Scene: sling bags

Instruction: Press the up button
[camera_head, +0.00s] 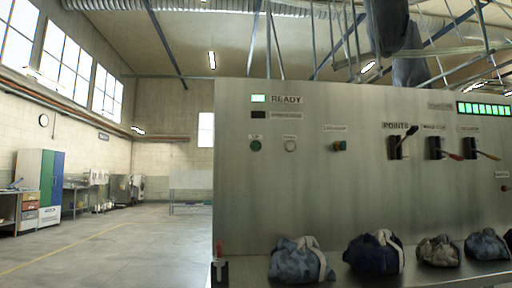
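A tall metal control panel (350,215) fills the right half of the head view. At its left is a round green button (255,146) under a small label that looks like "UP". A pale round button (290,145) sits just right of it, under a label too small to read. Neither of my grippers shows in this view, and nothing covers the buttons.
Several bundled sling bags, including a light blue one (300,260) and a navy one (374,253), lie on the ledge below the panel. A red-topped post (219,250) stands at its left corner. Levers (401,142) project at right. Open floor (130,245) lies left.

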